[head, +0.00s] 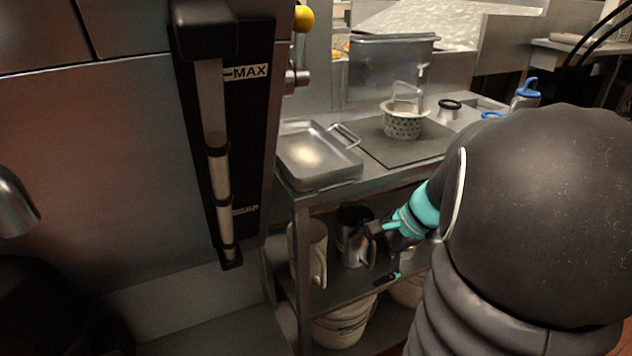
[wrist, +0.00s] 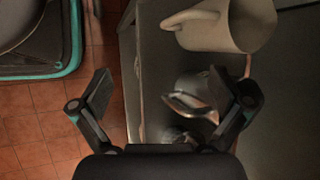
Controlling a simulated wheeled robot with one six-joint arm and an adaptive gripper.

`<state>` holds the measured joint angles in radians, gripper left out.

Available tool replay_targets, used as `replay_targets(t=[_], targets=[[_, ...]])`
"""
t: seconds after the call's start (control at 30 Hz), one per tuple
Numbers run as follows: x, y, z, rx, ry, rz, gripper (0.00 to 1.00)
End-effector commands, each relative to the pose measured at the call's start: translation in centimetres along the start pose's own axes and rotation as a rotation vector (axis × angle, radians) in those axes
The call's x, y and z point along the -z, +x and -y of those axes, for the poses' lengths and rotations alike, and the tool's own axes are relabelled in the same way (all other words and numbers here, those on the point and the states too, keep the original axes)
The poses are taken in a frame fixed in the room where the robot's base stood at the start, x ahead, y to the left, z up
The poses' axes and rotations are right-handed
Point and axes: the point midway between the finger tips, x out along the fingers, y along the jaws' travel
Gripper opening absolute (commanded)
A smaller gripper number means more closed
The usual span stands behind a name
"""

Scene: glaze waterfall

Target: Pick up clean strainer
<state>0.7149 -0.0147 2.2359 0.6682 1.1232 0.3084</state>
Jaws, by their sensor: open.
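The strainer (head: 403,124), a perforated metal basket with an upright handle, stands on a dark mat (head: 375,143) on the steel counter in the head view. I cannot tell from this distance whether it is clean. My gripper (head: 377,252) is well below and in front of it, beside the lower shelf. In the wrist view my gripper (wrist: 160,82) has its two black fingers spread wide with nothing held between them. The strainer does not show in the wrist view.
A shallow metal pan (head: 318,158) sits left of the mat. White buckets (head: 342,325) stand below. The counter edge (head: 345,180) lies between my gripper and the strainer.

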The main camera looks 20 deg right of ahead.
Motion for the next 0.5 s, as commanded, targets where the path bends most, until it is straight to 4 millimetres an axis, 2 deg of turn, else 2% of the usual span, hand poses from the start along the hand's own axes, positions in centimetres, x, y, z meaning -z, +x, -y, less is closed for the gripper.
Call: replay_targets(t=[0.03,0.27,0.4,0.5], targets=[[2.1,-0.2,0.1,0.039,0.105,0.032,1.00],[11.2,-1.6,-0.2,0.259,0.540,0.180,1.00],[17.1,-2.8,-1.7,0.407,0.777,0.267,1.00],[20.4,-3.6,-3.1,0.498,0.903,0.318,1.00]])
